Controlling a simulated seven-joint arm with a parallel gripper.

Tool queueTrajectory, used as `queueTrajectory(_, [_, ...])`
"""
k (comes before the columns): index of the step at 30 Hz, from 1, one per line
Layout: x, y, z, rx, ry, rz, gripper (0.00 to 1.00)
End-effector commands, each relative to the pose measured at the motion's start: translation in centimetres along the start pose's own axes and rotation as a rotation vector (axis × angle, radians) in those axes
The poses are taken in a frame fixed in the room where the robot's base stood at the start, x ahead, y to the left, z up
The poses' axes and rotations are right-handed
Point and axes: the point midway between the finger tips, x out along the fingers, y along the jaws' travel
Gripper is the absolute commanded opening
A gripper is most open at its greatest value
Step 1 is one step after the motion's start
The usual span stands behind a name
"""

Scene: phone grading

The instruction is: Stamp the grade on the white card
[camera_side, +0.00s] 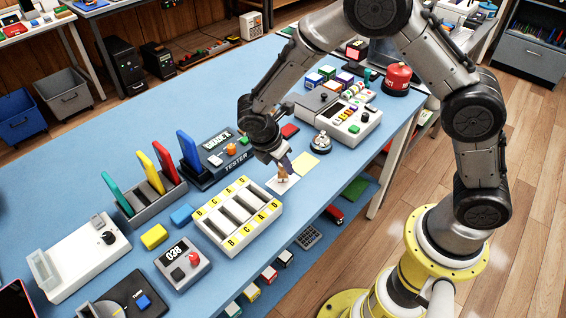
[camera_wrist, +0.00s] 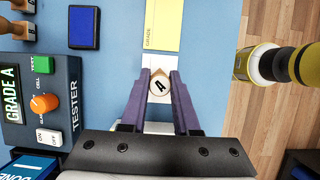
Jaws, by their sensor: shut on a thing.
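My gripper (camera_wrist: 158,76) is shut on a small wooden stamp, whose round top is marked A (camera_wrist: 159,86). In the side view my gripper (camera_side: 281,164) points down with the brown stamp (camera_side: 283,175) upright below it. The stamp is over the white card (camera_side: 292,180); I cannot tell whether its base touches the card. In the wrist view the white card (camera_wrist: 150,62) lies between and beyond the fingertips, partly hidden by them and the stamp. A yellow piece marked GRADE (camera_wrist: 163,25) adjoins the card. The tester's screen reads GRADE A (camera_wrist: 11,95).
The tester (camera_side: 222,152) stands left of my gripper, and a blue pad (camera_wrist: 84,27) lies beyond it. A white slotted tray lettered A to D (camera_side: 257,218) is close at the front left. A silver bell (camera_side: 321,142) and a white device (camera_side: 346,130) stand to the right.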

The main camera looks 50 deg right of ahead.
Motion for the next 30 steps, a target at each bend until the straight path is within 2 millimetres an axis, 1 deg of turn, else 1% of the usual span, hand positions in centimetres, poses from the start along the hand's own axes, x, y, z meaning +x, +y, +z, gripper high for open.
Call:
queueTrajectory(10, [-0.02, 0.02, 0.00, 0.000, 0.000, 0.000, 0.00])
queueTrajectory(30, [0.60, 0.04, -0.25, 0.000, -0.001, 0.000, 0.00])
